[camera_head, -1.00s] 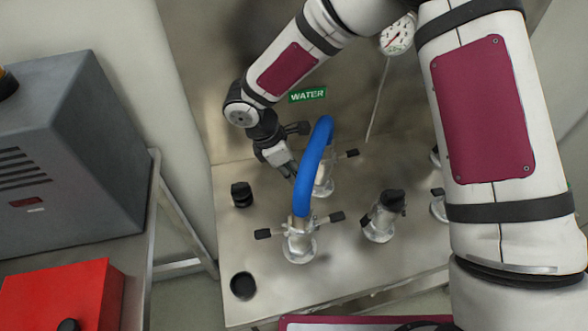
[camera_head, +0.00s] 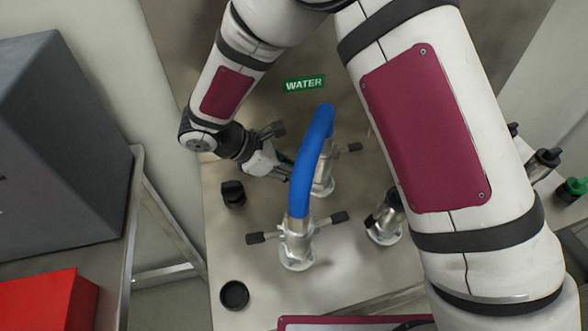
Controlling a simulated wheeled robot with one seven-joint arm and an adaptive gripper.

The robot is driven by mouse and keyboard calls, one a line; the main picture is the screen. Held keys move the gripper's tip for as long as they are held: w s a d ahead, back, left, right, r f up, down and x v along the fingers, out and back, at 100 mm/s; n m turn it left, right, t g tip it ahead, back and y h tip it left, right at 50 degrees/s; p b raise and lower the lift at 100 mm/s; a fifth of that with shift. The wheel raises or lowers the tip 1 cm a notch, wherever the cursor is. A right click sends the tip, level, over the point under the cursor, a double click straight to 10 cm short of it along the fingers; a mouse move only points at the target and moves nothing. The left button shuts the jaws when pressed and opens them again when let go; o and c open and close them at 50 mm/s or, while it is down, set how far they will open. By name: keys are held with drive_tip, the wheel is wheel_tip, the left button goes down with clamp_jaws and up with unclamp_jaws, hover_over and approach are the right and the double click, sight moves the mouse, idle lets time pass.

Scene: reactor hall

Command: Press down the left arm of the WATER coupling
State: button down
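A green WATER sign (camera_head: 304,84) is on the metal back wall. A blue hose (camera_head: 309,160) arches from a front metal coupling (camera_head: 297,245) to a rear coupling (camera_head: 324,178) beneath the sign. The rear coupling's right arm (camera_head: 350,148) sticks out sideways; its left side is hidden by the hose and my gripper. The front coupling's left arm (camera_head: 262,237) and right arm (camera_head: 340,217) both stick out sideways. My gripper (camera_head: 284,171) is just left of the hose, pointing right toward the rear coupling. Its fingertips are partly hidden, so contact and opening are unclear.
A black cap (camera_head: 232,194) and a dark round opening (camera_head: 234,295) are on the left of the metal table (camera_head: 255,275). Another black-topped fitting (camera_head: 384,220) stands right of the front coupling, partly behind my arm. A grey cabinet (camera_head: 60,150) and red box (camera_head: 45,300) are left.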

drive_tip(key=c, duration=1.5)
unclamp_jaws()
drive_tip(key=v, duration=1.2)
